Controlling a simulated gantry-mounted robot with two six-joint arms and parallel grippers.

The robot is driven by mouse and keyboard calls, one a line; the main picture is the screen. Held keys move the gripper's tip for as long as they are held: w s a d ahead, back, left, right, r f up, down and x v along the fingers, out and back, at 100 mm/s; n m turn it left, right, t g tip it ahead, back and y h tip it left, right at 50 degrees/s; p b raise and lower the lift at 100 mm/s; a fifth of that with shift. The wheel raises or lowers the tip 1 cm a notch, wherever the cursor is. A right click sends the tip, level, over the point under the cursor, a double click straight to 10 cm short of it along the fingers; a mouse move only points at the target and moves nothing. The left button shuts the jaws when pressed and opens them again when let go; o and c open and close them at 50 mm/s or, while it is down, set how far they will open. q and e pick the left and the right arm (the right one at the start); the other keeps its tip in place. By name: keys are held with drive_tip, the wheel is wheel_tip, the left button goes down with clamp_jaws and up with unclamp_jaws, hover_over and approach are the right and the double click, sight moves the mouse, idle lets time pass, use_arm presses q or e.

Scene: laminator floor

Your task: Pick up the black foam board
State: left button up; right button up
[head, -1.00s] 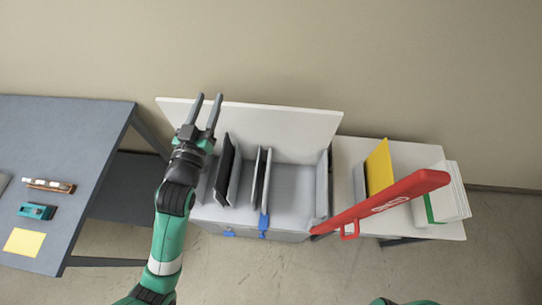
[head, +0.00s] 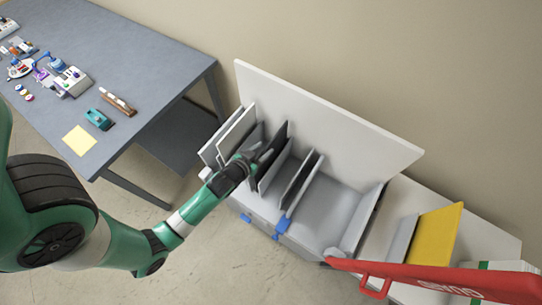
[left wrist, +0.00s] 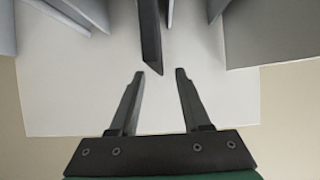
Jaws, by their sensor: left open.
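The black foam board (head: 269,177) stands on edge in the grey bin (head: 325,205), between other upright boards. In the left wrist view its dark edge (left wrist: 150,35) points down toward the gap between my fingertips. My left gripper (head: 266,152) is open at the board's upper part in the head view. In the left wrist view my left gripper (left wrist: 160,74) has its two fingers apart, with the board's end near the tips; I cannot tell whether they touch. My right gripper is not in view.
Pale boards (head: 236,130) stand to the left and another dark-faced board (head: 301,175) to the right. A white back panel (head: 320,115) rises behind. A grey table (head: 150,60) is at left.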

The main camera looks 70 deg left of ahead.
sight(267, 147)
use_arm(q)
drive_tip(key=x, duration=0.5)
drive_tip(key=shift+w+a+f+b, duration=0.15)
drive_tip(key=shift+w+f+b, duration=0.1)
drive_tip(key=shift+b, duration=0.15)
clamp_jaws()
idle(1.1)
